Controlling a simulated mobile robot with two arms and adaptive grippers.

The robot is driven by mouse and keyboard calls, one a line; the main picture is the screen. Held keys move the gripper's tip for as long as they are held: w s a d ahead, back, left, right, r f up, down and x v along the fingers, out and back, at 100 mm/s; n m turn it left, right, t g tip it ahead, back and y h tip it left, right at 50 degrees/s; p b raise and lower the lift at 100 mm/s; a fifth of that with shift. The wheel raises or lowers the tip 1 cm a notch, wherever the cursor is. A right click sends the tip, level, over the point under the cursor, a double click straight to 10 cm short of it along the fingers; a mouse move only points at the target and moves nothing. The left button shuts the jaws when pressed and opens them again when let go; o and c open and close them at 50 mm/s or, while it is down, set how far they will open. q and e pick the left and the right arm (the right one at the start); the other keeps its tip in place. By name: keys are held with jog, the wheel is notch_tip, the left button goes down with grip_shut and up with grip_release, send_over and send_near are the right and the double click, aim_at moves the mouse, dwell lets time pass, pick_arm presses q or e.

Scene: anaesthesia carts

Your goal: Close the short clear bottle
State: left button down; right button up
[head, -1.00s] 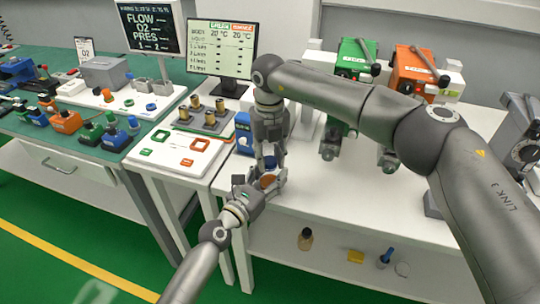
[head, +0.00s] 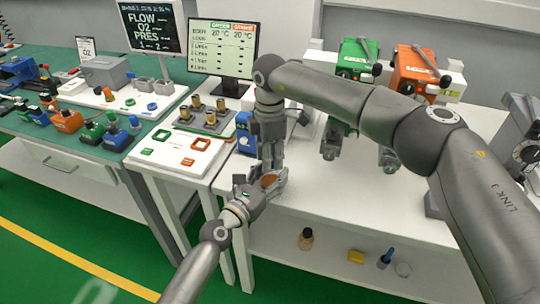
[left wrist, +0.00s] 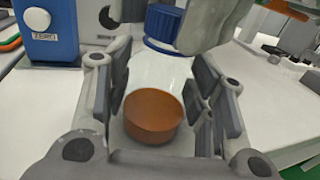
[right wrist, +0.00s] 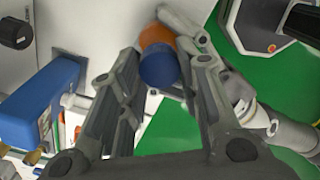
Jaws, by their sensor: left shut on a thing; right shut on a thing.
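The short clear bottle (left wrist: 160,72) with orange contents (left wrist: 152,117) stands between the fingers of my left gripper (left wrist: 155,105), which is shut on it. In the head view the orange part (head: 269,181) shows between the left fingers (head: 264,184). The blue cap (left wrist: 164,26) is at the top of the bottle. My right gripper (right wrist: 168,65) is shut on the blue cap (right wrist: 160,69) from above. The head view hides the cap behind the grippers. I cannot tell whether the cap is seated on the neck.
A blue device (left wrist: 48,30) stands close by on the white table (head: 330,215). A white tray with coloured frames (head: 178,152) is to the left. Green (head: 356,60) and orange (head: 415,68) devices stand at the back. The lower shelf (head: 325,250) holds several small items.

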jog(key=m, duration=0.4)
jog(key=shift+w+m, duration=0.1)
jog(key=shift+m, duration=0.3)
jog(key=m, duration=0.3)
jog(key=shift+m, duration=0.4)
jog(key=o, duration=0.7)
jog(key=shift+r, duration=2.25)
